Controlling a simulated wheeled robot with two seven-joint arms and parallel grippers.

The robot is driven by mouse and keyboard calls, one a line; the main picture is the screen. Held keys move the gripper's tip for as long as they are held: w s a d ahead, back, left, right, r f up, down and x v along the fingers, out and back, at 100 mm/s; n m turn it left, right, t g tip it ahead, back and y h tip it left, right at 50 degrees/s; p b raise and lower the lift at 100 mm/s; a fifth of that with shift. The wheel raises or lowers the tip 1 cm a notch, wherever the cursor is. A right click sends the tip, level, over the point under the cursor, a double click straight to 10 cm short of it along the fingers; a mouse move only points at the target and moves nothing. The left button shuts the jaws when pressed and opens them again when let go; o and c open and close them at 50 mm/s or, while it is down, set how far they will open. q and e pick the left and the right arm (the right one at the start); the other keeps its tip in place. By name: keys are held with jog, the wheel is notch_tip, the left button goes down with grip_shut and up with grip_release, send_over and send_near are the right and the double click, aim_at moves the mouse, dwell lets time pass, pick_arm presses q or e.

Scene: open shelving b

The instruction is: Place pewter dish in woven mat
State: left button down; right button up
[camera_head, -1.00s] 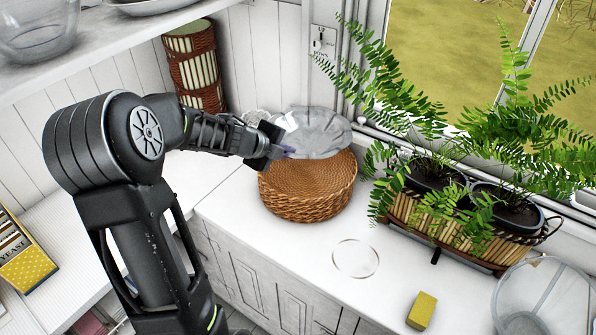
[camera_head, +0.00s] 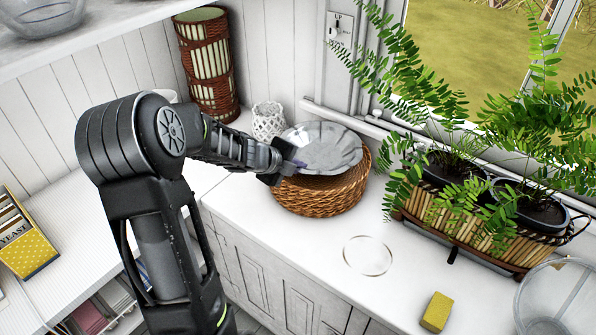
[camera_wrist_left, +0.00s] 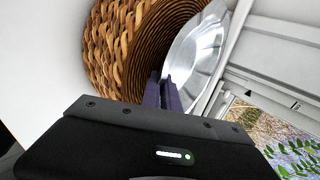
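The pewter dish (camera_head: 322,147) is a shiny, fluted grey plate over the back part of the woven mat. The woven mat (camera_head: 322,198) is a round, brown, basket-like piece with a raised side, standing on the white counter. My left gripper (camera_head: 290,166) is at the dish's near left rim, above the mat's left edge. In the left wrist view its fingers (camera_wrist_left: 167,93) are close together on the rim of the dish (camera_wrist_left: 196,55), with the mat's coils (camera_wrist_left: 108,48) beside it. I cannot tell whether the dish touches the mat. My right gripper is out of view.
A white lattice cup (camera_head: 268,121) stands behind the mat at left, near a tall woven vase (camera_head: 208,62). A fern planter (camera_head: 480,222) stands to the right. A glass ring (camera_head: 367,256) and yellow block (camera_head: 436,312) lie on the front counter.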

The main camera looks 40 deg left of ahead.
pick_arm(q)
jog(key=shift+r, duration=0.15)
jog(key=c, duration=1.9)
grip_release()
jog(key=shift+s+r, duration=0.25)
jog(key=shift+p+v, duration=1.9)
jog(key=shift+v, duration=3.75)
